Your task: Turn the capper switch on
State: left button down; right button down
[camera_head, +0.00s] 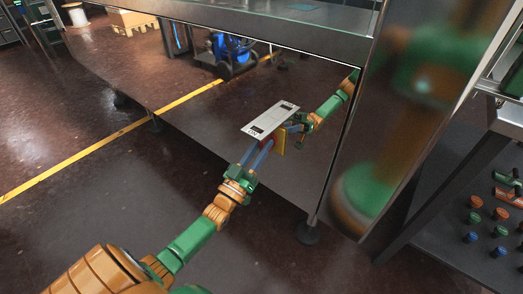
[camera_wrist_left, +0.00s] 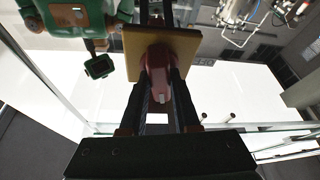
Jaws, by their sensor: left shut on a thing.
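The capper switch shows as a red knob (camera_wrist_left: 158,72) on a square yellow plate (camera_wrist_left: 188,56) in the left wrist view. My left gripper (camera_head: 269,146) reaches up to the switch. Its two dark fingers (camera_wrist_left: 161,88) stand on either side of the red knob and are shut on it. The knob is mostly hidden by the fingers in the head view. My right gripper is not in view.
The shiny steel machine panel (camera_head: 205,115) mirrors my arm and the floor. A machine foot (camera_head: 308,233) stands below its right corner. A dark shelf (camera_head: 450,225) with several red, green and blue caps is at the right. Floor at the left is clear.

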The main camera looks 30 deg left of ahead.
pick_arm(q)
jog(key=shift+f+m+h, duration=0.15)
jog(key=shift+m+h, duration=0.25)
jog(key=shift+m, duration=0.4)
jog(key=shift+m+h+b, duration=0.3)
jog(key=shift+m+h, duration=0.1)
jog(key=shift+m, duration=0.6)
jog(key=c, duration=0.6)
grip_release()
jog(key=shift+c, duration=0.2)
jog(key=v, duration=0.7)
jog(key=shift+a, duration=0.1)
